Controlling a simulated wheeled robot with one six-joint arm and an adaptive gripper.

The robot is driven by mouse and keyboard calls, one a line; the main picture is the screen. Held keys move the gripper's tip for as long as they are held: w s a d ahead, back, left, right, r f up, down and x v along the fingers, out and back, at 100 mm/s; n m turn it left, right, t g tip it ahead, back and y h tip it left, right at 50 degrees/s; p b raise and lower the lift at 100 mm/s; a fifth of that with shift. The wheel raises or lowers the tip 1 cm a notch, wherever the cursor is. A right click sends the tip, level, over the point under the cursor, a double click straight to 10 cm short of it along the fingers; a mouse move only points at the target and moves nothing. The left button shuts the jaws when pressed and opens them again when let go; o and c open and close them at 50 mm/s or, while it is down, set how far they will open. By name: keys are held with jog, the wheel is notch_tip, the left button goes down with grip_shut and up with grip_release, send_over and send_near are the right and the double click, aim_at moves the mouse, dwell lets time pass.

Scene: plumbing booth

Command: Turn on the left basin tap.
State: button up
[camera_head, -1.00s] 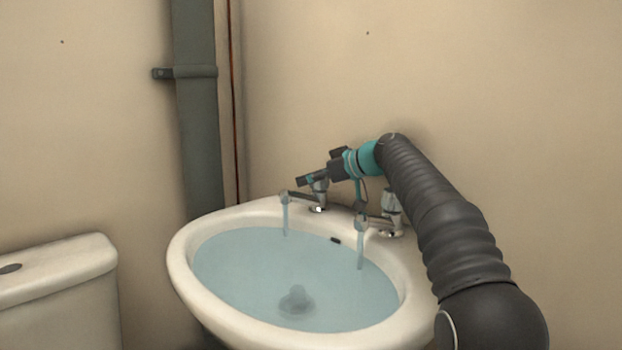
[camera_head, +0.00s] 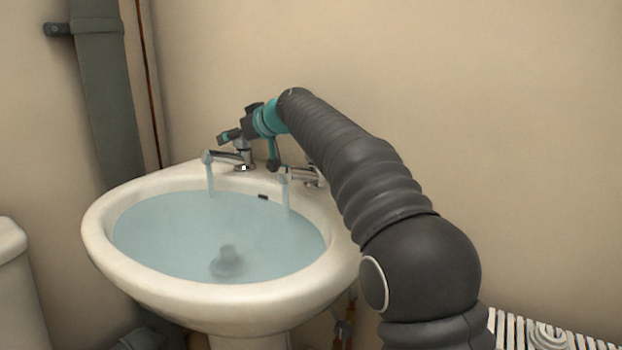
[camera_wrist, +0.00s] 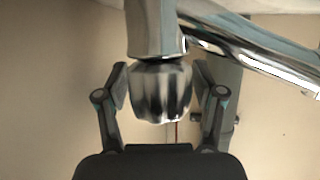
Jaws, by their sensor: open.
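The left basin tap (camera_head: 243,158) is chrome, at the back left of the white basin (camera_head: 100,225). A pale stream of water falls from its spout. My gripper (camera_head: 250,148) is at the top of this tap, one finger to each side. In the wrist view the picture is upside down, and the fluted chrome handle (camera_wrist: 161,92) sits between the two open fingers of my gripper (camera_wrist: 162,85). A gap shows on both sides of the handle. The spout (camera_wrist: 260,55) runs off to the right there.
The right tap (camera_head: 305,177) stands close beside, partly behind my arm, also with a stream below its spout. The basin holds bluish water (camera_head: 215,235). A grey pipe (camera_head: 103,100) runs up the wall at left. A cistern (camera_head: 15,290) is at far left.

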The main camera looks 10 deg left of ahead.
jog(key=m+t+p, duration=0.1)
jog(key=m+t+h+p, duration=0.1)
jog(key=p, duration=0.1)
jog(key=shift+r+h, duration=0.3)
jog(key=shift+r, duration=0.1)
jog(key=m+p, duration=0.1)
jog(key=m+t+h+p, duration=0.1)
jog(key=p, duration=0.1)
jog(key=shift+w+d+f+t+h, duration=0.15)
jog(key=shift+w+d+t+h, duration=0.05)
jog(key=shift+w+t+h, duration=0.1)
